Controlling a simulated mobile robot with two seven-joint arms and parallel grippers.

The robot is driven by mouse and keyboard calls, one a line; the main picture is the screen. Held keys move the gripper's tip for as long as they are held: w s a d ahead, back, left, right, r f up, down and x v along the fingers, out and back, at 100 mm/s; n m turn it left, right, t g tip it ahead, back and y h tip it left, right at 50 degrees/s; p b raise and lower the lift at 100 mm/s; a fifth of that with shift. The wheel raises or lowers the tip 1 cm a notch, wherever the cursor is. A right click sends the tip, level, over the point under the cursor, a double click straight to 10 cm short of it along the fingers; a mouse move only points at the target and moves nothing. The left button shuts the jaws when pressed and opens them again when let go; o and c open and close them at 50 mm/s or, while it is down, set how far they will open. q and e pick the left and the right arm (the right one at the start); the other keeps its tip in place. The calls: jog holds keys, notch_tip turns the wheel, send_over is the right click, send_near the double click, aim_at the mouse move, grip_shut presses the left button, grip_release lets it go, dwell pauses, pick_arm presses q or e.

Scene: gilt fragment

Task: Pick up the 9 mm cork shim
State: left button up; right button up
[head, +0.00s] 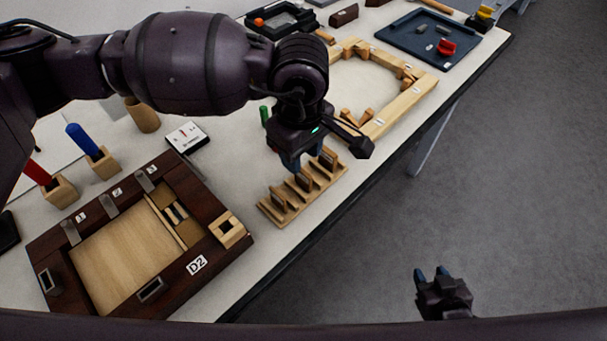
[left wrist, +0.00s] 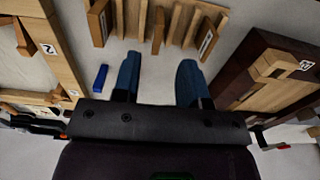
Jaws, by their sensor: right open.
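A light wooden slotted rack (head: 286,214) stands near the table's front edge, with a few brown shims upright in it, one of them the middle shim (head: 304,182). The rack also shows at the top of the left wrist view (left wrist: 176,22), with shims at its left, middle (left wrist: 158,32) and right. I cannot tell which shim is the 9 mm cork one; its marking is not readable. My left gripper (head: 292,166) is over the rack's back side; in the left wrist view its blue fingers (left wrist: 160,72) are apart with nothing between. My right gripper (head: 432,272) is open and empty, over the floor.
A dark wooden frame marked D2 (head: 235,243) lies left of the rack. A light wooden frame (head: 408,101) lies behind it, and a dark tray (head: 400,40) farther back.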

aim_at(304, 171)
pick_arm(q)
jog(key=shift+d+f, duration=0.2)
jog(key=shift+f, duration=2.75)
grip_shut()
